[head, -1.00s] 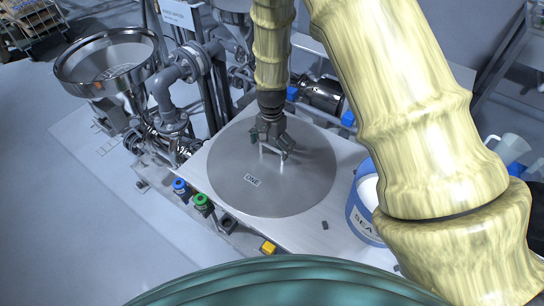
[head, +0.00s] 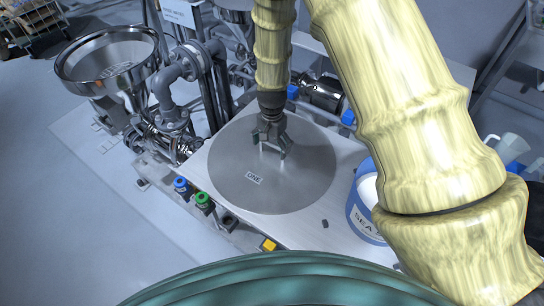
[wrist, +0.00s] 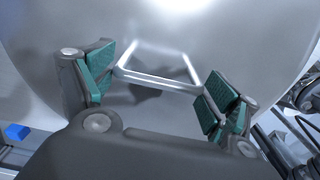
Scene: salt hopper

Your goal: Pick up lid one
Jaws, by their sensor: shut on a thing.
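Lid one (head: 300,185) is a large round grey metal disc labelled "ONE" in the head view. It appears to lie flat on the pale metal deck (head: 315,232); I cannot tell whether there is a gap under it. A thin bar handle (wrist: 158,79) stands at its middle. My gripper (head: 270,148) comes down from above at the handle. In the wrist view my gripper (wrist: 160,88) has its green pads at the two ends of the handle, shut on it. The lid (wrist: 225,35) fills most of that view.
A blue tub (head: 362,222) with lettering stands close right of the lid. Blue and green knobs (head: 203,200) and a yellow button (head: 268,244) line the deck's near-left edge. A steel hopper (head: 110,60) and pipes (head: 170,90) stand left. A small dark block (head: 324,223) lies on the deck.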

